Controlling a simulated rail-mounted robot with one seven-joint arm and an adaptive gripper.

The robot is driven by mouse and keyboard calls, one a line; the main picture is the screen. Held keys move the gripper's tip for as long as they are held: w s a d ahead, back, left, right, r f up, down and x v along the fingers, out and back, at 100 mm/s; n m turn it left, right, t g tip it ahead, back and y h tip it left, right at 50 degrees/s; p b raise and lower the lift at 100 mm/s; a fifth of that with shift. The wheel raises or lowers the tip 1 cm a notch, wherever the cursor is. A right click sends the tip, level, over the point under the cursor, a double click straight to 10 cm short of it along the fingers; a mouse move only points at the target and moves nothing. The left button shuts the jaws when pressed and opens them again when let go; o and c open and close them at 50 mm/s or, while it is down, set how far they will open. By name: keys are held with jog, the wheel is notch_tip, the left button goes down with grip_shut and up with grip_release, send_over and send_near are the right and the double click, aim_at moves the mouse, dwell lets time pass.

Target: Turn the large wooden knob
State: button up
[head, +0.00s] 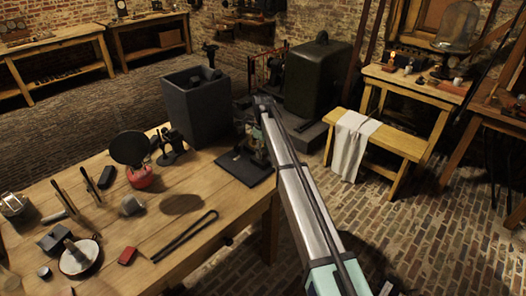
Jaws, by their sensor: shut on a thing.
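A small apparatus on a dark square base (243,170) stands at the right end of the wooden workbench (190,236). My arm reaches in from the bottom right and ends over this apparatus. My gripper (254,146) is small and partly hidden by my arm, down at the upper part of the apparatus. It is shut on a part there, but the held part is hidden. I cannot make out the large wooden knob clearly; my arm and gripper cover much of that spot.
A tall dark open box (197,110) stands close behind and left of the apparatus. A red-based device with a black disc (130,150), dark tongs (186,236) and several small tools lie on the bench. A stool with a white cloth (352,146) stands to the right.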

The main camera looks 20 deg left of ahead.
jog(key=m, duration=0.5)
jog(key=shift+s+f, duration=0.1)
jog(key=shift+s, duration=0.05)
dwell(0.3)
jog(key=o, duration=1.1)
jog(key=shift+o, duration=0.2)
jog(key=shift+r, duration=0.5)
notch_tip(320, 180, up, 11)
jog(key=shift+d, duration=0.1)
